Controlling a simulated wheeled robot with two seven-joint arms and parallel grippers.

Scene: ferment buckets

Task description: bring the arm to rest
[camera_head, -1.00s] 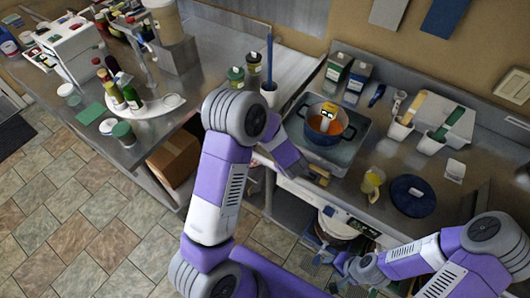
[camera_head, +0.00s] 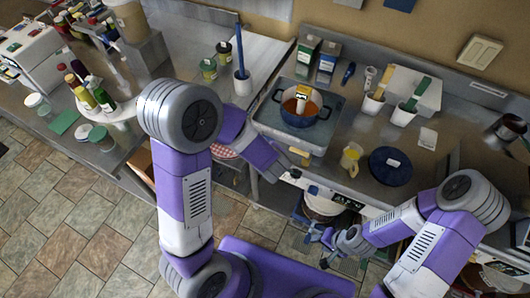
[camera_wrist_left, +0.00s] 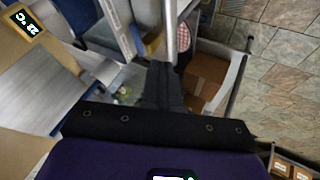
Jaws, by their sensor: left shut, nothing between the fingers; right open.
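My left arm comes in from the left with its large grey elbow raised over the left counter; its purple forearm (camera_head: 253,150) points right and down toward the front of the right counter. The left fingers are hard to make out in the head view. In the left wrist view the dark left gripper (camera_wrist_left: 163,82) is shut and empty, over the gap beside the counter. My right arm is bent at lower right. My right gripper (camera_head: 324,246) is open and empty, low in front of the counter's lower shelf.
Bottles (camera_head: 103,97) stand on the left counter. A cardboard box (camera_wrist_left: 207,78) sits low. Tiled floor is clear at left.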

